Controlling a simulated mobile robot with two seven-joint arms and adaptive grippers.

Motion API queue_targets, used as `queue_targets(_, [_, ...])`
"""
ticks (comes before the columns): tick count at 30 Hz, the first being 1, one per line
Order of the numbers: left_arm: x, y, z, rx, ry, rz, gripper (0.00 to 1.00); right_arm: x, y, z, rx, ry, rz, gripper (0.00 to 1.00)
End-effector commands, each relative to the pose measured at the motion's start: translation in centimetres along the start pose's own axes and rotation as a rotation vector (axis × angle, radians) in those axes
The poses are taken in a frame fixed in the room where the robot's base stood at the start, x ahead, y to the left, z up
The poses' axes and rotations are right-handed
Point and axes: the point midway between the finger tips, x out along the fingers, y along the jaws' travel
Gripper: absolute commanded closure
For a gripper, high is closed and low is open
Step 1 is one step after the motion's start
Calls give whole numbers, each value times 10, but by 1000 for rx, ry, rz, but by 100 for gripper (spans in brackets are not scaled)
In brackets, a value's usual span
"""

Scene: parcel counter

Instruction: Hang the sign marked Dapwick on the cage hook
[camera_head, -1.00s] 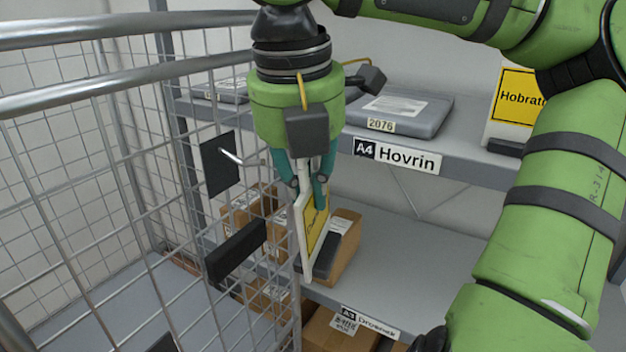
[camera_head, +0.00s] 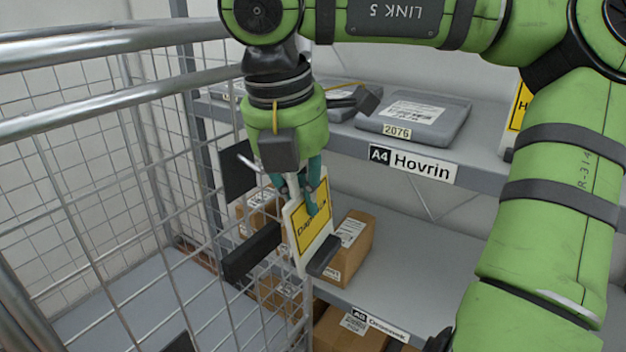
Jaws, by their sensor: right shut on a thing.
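The Dapwick sign (camera_head: 310,236), a yellow panel in a white frame with a dark block at its lower end, hangs tilted from my right gripper (camera_head: 296,192). The gripper's teal fingers are shut on the upper part of the sign, and one finger covers part of its face. The cage hook (camera_head: 246,163) is a light metal peg on a dark plate (camera_head: 238,172) on the cage's mesh side. The sign is right of and below the hook, apart from it. A dark bar (camera_head: 252,252) on the cage lies just left of the sign. My left gripper is not in view.
The wire cage (camera_head: 110,100) with thick top rails fills the left. Behind, a grey shelf labelled Hovrin (camera_head: 421,166) holds grey parcels (camera_head: 418,116). Cardboard boxes (camera_head: 350,245) stand on the lower shelf close behind the sign. Another yellow sign (camera_head: 519,108) is partly hidden by my arm.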

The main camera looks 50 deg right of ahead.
Motion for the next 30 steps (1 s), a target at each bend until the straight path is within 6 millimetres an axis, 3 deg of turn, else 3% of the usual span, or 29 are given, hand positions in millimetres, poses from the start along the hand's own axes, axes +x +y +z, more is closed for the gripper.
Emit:
queue_targets(25, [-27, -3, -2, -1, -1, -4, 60, 2, 52, 0, 3, 2, 4, 100])
queue_targets(30, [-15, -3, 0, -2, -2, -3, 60, 12, 60, -2, 3, 0, 8, 100])
